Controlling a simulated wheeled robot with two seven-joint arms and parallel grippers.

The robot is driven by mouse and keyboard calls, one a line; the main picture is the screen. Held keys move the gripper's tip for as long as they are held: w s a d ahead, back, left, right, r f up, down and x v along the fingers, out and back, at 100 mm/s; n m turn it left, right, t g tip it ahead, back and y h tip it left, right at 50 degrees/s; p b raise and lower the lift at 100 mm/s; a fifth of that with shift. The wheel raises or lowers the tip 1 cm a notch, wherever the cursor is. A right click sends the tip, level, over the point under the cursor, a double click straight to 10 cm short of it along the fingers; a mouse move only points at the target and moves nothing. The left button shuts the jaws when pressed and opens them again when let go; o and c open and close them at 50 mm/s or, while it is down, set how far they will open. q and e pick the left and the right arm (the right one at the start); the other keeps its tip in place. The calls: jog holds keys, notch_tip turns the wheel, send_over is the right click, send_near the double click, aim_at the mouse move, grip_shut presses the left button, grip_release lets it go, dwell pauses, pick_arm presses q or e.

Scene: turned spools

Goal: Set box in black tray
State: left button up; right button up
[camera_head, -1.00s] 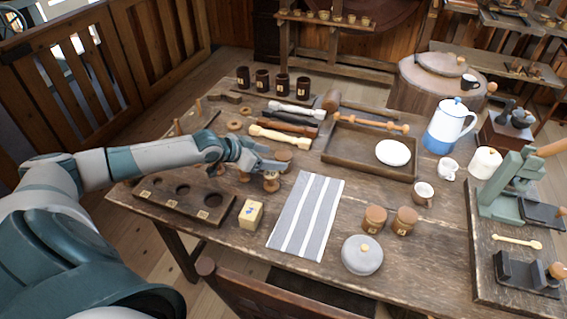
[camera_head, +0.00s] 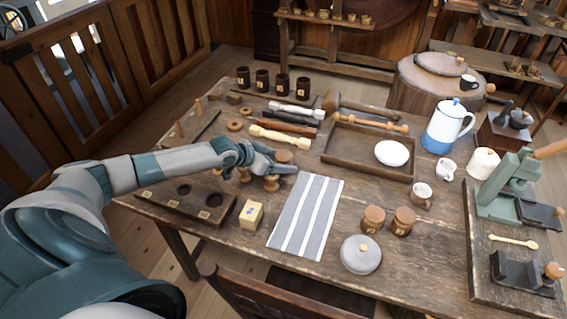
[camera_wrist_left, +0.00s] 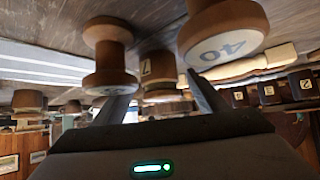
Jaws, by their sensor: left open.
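The box is a small pale yellow block (camera_head: 251,214) on the near left of the table, between the holed rack and the striped cloth. My left gripper (camera_head: 288,164) is open above several turned spools, away from the box. In the left wrist view its two fingers (camera_wrist_left: 162,97) are apart, with a spool marked 7 (camera_wrist_left: 159,72) beyond and between them. A wooden tray (camera_head: 345,168), dark brown rather than clearly black, holds a white plate. A small black tray-like piece (camera_head: 522,275) lies at the right. My right gripper is not in view.
A dark holed rack (camera_head: 178,200) lies left of the box, and a grey striped cloth (camera_head: 306,215) right of it. Two lidded jars (camera_head: 374,219) and a grey lidded pot (camera_head: 361,255) stand farther right. Tools lie behind the spools.

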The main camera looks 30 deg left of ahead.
pick_arm(q)
jog(key=shift+x, duration=0.85)
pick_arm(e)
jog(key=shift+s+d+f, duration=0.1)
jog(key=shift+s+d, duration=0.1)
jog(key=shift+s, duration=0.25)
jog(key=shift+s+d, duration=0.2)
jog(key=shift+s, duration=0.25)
pick_arm(q)
jog(key=c, duration=1.1)
jog(key=shift+c, duration=0.6)
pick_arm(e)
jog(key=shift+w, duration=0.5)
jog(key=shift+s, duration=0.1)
pick_arm(q)
jog(key=shift+r, duration=0.15)
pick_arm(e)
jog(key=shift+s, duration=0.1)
